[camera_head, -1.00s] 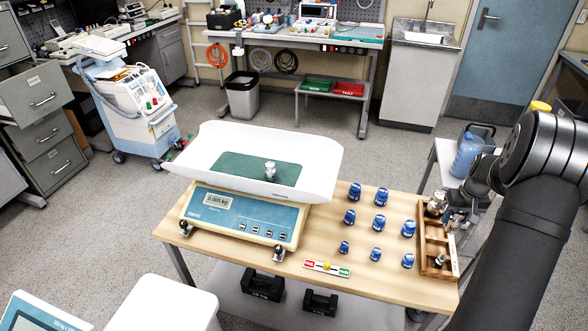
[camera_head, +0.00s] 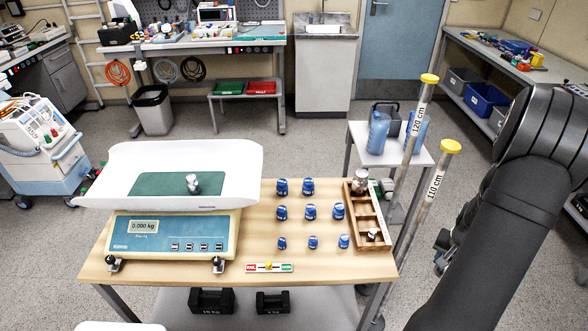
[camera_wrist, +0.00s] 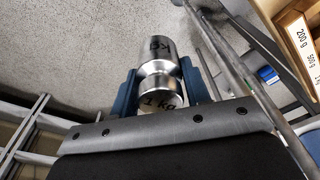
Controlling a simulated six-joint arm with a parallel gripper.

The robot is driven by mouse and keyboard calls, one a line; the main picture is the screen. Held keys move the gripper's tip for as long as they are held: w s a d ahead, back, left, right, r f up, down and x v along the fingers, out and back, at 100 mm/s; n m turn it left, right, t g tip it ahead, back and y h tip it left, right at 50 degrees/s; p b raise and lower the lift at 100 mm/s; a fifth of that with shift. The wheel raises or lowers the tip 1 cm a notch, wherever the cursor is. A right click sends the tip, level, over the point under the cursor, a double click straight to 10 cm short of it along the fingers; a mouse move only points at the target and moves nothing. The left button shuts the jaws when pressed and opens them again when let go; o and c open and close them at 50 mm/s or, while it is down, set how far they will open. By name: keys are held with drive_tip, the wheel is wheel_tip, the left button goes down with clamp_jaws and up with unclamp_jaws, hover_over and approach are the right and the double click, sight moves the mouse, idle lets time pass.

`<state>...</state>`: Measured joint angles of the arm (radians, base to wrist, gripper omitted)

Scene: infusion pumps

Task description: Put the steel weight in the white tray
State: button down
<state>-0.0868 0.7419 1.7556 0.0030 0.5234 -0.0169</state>
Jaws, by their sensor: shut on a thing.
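My gripper (camera_wrist: 160,92) is shut on a steel weight (camera_wrist: 160,76) marked 1 kg in the wrist view, with blue fingers on both sides of it. The held weight is off any surface, with floor behind it. In the head view my gripper is mostly hidden by my arm at the right, apart from the table. The white tray (camera_head: 235,160) sits on top of the scale at the left of the table. Another small steel weight (camera_head: 192,184) stands on the green mat (camera_head: 150,184) in it.
A wooden box (camera_head: 383,243) on the table's right side holds a large steel weight (camera_head: 361,182) and a smaller one (camera_head: 374,234). Several blue weights (camera_head: 311,211) stand between scale and box. Two tall poles (camera_head: 414,135) marked in cm rise right of the table.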

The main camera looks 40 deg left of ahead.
drive_tip(key=w+a+r+n, duration=0.1)
drive_tip(key=a+r+n, duration=0.3)
drive_tip(key=a+r, duration=1.2)
drive_tip(key=s+a+r+n, duration=0.1)
drive_tip(key=s+a+n, duration=0.1)
drive_tip(key=a, duration=1.3)
drive_tip(key=s+a+r+n, duration=0.1)
drive_tip(key=s+a+n, duration=0.15)
drive_tip(key=a, duration=1.35)
drive_tip(key=n+g+y, duration=0.1)
drive_tip(key=n, duration=0.6)
hover_over(173, 190)
drive_tip(key=shift+d+f, duration=0.2)
drive_tip(key=shift+f, duration=1.75)
drive_tip(key=shift+d+f, duration=0.2)
drive_tip(key=shift+f, duration=1.7)
